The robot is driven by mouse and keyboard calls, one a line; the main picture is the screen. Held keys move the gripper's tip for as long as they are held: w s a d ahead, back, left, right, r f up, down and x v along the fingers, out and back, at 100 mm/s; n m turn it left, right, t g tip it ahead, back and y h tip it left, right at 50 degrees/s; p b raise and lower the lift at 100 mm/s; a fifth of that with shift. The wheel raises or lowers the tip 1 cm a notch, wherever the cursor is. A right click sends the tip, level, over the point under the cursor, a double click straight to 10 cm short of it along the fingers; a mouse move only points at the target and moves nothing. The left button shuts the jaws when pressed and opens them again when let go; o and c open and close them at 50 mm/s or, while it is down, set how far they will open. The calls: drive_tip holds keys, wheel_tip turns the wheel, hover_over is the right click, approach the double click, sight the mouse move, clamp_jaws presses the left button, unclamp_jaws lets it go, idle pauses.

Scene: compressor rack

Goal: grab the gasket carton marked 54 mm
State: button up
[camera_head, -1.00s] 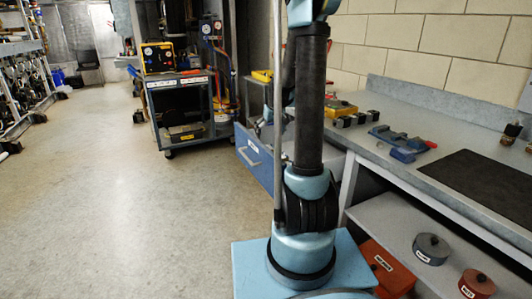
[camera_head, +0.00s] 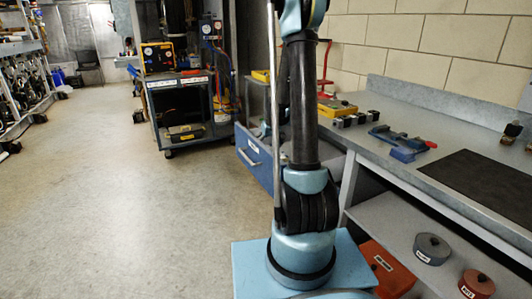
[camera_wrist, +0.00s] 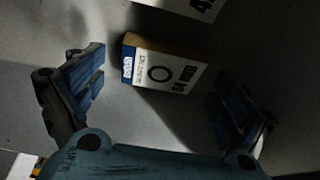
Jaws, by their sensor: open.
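The gasket carton marked 54 mm (camera_wrist: 163,67) shows in the wrist view, a small box with a white face, a blue label, a black ring print and a tan side. My gripper (camera_wrist: 168,92) is open, with one dark blue finger on the left and one on the right. The carton lies between and slightly beyond the fingers, with a gap on both sides. In the head view the carton and gripper do not show clearly; my own arm blocks part of the open blue drawer (camera_head: 254,160).
Another carton (camera_wrist: 192,8), its label partly cut off, lies just above in the wrist view. The workbench (camera_head: 420,110) carries a blue vise (camera_head: 402,146) and small blocks. A tool cart (camera_head: 180,110) stands left of the drawer. The floor at left is clear.

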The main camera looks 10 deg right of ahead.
drive_tip(key=shift+w+f, duration=0.15)
drive_tip(key=shift+f, duration=0.2)
drive_tip(key=shift+c, duration=0.5)
drive_tip(key=c, duration=1)
drive_tip(key=shift+r, duration=0.1)
drive_tip(key=shift+c, duration=0.2)
